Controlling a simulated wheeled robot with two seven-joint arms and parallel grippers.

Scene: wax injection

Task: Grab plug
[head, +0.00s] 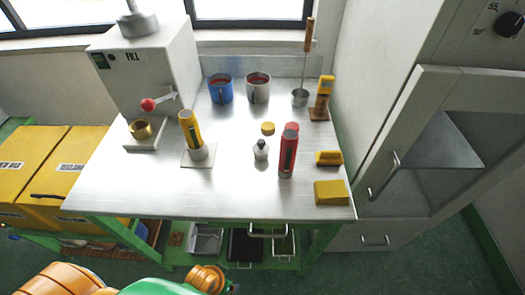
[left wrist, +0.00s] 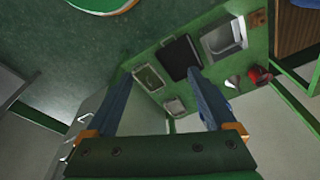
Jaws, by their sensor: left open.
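A small silver piece with a rounded knob on top (head: 261,150) stands upright on the metal table (head: 225,185); it looks like the plug, but I cannot be sure. A yellow cap (head: 268,128) lies just behind it. A red cylinder (head: 288,155) stands to its right, and a yellow cylinder (head: 190,130) stands in a holder to its left. My left gripper (left wrist: 168,78) is open and empty in the left wrist view, with the lower shelf beyond its fingers. In the head view my left arm shows low at the front, away from the tabletop things. My right gripper is not in view.
A blue mug (head: 221,88), a grey mug (head: 258,87) and a ladle (head: 301,95) stand at the back. A machine (head: 150,70) is at the left. Yellow blocks (head: 331,192) lie near the right edge. Trays (head: 205,240) sit on the lower shelf. The table's front middle is clear.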

